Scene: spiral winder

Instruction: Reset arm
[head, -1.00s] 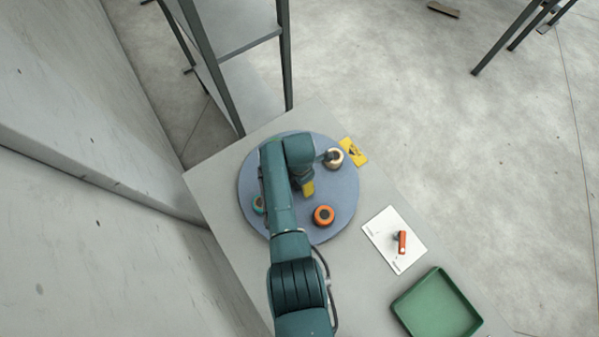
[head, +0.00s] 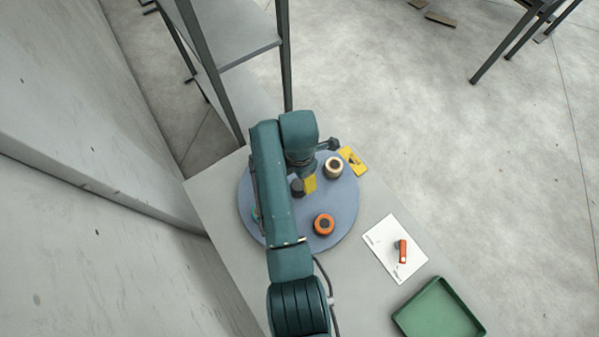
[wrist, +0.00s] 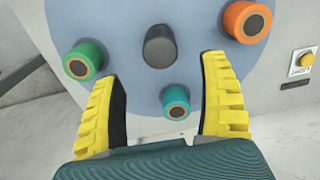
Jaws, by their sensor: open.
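My gripper (wrist: 162,75) is open and empty in the wrist view, its two yellow ribbed fingers wide apart. It also shows in the head view (head: 309,183), above the blue-grey round disc (head: 345,205). In the wrist view, a dark grey knob (wrist: 160,46) sits at the disc's middle, ahead of the fingers. A teal-ringed piece (wrist: 176,102) lies between the fingers in the picture, not gripped. A green-ringed piece (wrist: 83,61) is at left and an orange one (wrist: 247,21) at upper right. My arm hides the disc's left part in the head view.
A cream-ringed piece (head: 333,168) stands on the disc, with a yellow label plate (head: 353,161) beside it. On the grey table (head: 360,285) are a white sheet (head: 385,238) with a small orange-red object (head: 403,251) and a green tray (head: 440,310). A metal frame (head: 288,60) stands behind.

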